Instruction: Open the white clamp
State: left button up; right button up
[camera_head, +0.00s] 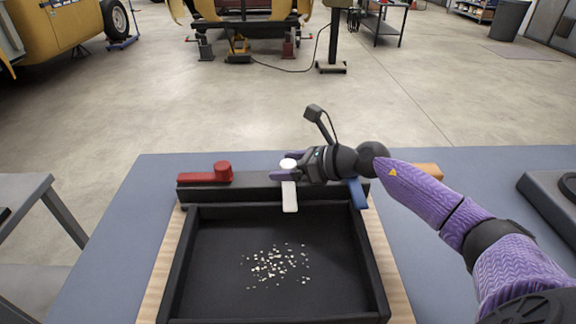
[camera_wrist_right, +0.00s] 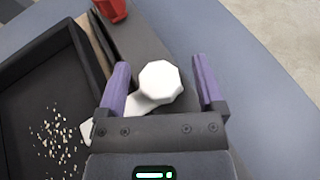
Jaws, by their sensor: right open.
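The white clamp (camera_head: 289,198) sits on the black bar at the back of the tray. Its flat lever points toward me, over the tray's back edge. Its round faceted knob shows in the right wrist view (camera_wrist_right: 161,82). My right gripper (camera_head: 287,165) is at the knob, its arm coming in from the right. In the wrist view my right gripper (camera_wrist_right: 160,62) is open, with one purple finger on each side of the knob and a gap on both sides. My left gripper is not in view.
A red clamp (camera_head: 222,171) on the same bar has its lever pointing left. A blue lever (camera_head: 357,194) points toward me, and an orange piece (camera_head: 428,170) shows behind my arm. The black tray (camera_head: 178,265) holds pale bits. The table's left side is clear.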

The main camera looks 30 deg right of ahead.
jog(key=c, duration=1.1)
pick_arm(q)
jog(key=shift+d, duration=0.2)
pick_arm(e)
grip_shut()
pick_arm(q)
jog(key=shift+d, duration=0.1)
